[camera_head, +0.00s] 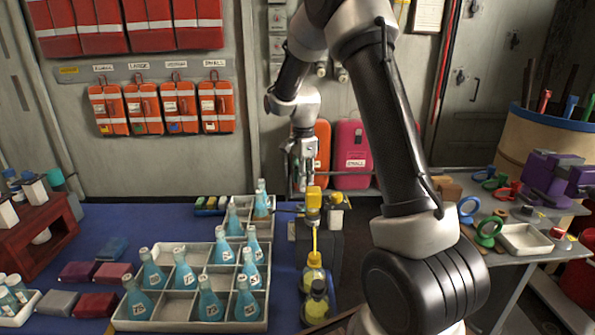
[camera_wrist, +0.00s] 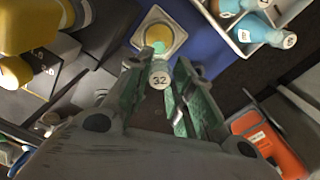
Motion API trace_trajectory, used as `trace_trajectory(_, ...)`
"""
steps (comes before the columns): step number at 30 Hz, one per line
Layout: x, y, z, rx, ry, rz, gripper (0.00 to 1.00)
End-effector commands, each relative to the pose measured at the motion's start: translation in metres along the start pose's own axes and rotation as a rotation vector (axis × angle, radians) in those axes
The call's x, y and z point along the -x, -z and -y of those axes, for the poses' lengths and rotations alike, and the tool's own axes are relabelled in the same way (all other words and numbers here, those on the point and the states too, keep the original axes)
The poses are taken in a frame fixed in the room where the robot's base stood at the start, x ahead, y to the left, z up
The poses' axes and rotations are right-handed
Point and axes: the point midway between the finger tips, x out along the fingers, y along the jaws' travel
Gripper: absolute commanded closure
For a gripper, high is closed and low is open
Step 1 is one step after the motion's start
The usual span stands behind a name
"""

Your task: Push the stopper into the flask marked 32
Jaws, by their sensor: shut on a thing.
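My gripper (camera_head: 301,178) is above the rear of the blue table, beside a dark stand with a yellow block (camera_head: 313,197). In the wrist view its greenish fingers (camera_wrist: 160,88) are shut on a small pale piece marked 32 (camera_wrist: 158,75). I cannot tell whether this piece is the stopper or the flask's top. Just beyond it is a pale square holder (camera_wrist: 178,36) with a yellow round middle. A small teal patch shows there, partly hidden by the held piece. In the head view the held piece cannot be made out.
A white compartment tray (camera_head: 180,308) with several teal flasks stands left of my gripper. Yellow-topped bottles (camera_head: 314,275) stand in front of the dark stand. A red rack (camera_head: 35,215) is at far left. Orange and pink cases (camera_head: 352,150) stand behind.

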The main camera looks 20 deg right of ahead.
Motion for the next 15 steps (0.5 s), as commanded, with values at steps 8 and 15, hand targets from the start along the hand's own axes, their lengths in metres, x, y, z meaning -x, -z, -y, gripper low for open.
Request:
trace_trajectory(8, -0.013, 0.0, -0.004, -0.01, -0.002, 0.0, 0.93)
trace_trajectory(15, -0.032, 0.0, -0.004, -0.01, -0.002, 0.0, 0.93)
